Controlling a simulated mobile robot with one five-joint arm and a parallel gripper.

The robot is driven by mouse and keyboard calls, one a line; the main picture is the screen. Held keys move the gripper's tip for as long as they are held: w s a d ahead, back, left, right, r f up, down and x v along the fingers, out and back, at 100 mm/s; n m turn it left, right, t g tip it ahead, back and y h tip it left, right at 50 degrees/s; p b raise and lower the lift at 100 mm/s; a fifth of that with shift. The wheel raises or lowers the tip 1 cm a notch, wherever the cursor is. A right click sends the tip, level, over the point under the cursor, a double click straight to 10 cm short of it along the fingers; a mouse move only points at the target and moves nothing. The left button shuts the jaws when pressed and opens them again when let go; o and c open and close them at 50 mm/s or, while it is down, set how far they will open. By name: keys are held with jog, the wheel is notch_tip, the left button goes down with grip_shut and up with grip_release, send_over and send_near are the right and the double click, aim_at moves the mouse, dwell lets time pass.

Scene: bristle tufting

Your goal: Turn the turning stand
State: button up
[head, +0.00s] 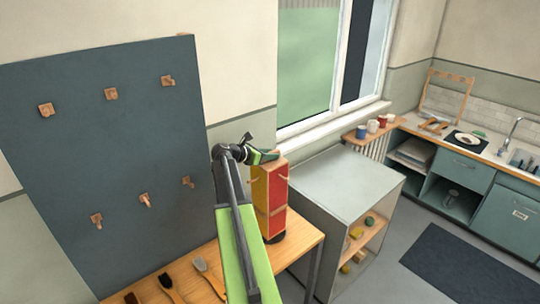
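The turning stand (277,188) is an upright block on the wooden bench (306,238). It shows a red face on the right and a yellow face on the left, with small wooden pegs and an orange-brown top. A dark round base shows under it. My gripper (262,152), green and dark, is at the upper left of the stand, near its top edge. I cannot tell whether it touches the stand. The fingers are small and seen at an angle, so their opening is unclear. My arm hides part of the bench and the stand's lower left.
A dark board (100,150) with several wooden hooks stands at the left. Brushes (170,286) lie on the bench's front left. A grey cabinet (345,180) with small items on its shelf stands to the right. Open floor and a dark mat (455,265) lie beyond.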

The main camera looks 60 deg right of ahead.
grip_shut()
jog(key=shift+s, duration=0.1)
dwell(1.1)
